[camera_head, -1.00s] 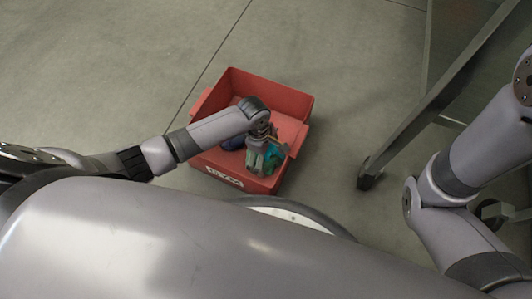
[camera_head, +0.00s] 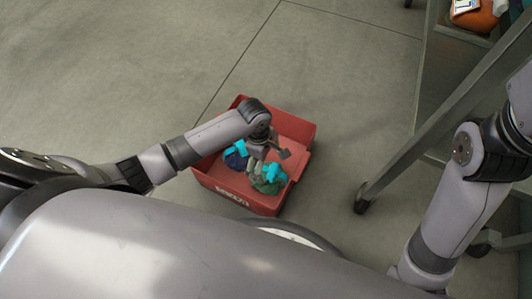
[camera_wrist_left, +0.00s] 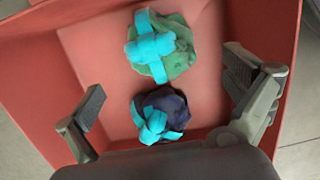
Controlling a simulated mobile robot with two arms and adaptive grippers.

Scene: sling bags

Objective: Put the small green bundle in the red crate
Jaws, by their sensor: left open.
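The red crate (camera_head: 232,190) stands on the floor, and its inside fills most of the left wrist view (camera_wrist_left: 32,75). The small green bundle (camera_head: 268,187), tied with bright cyan straps, lies in the crate near its front right. In the left wrist view the green bundle (camera_wrist_left: 183,62) rests on the crate floor, toward the top. My left gripper (camera_head: 269,163) is over the crate with its fingers spread wide. In the left wrist view the gripper (camera_wrist_left: 165,82) is open and empty, clear of the green bundle. My right gripper is out of view.
A dark blue bundle (camera_head: 234,160) with cyan straps lies in the crate beside the green one. A wheeled metal rack (camera_head: 412,139) stands at right, with an orange item (camera_head: 478,18) on it. The floor left of the crate is clear.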

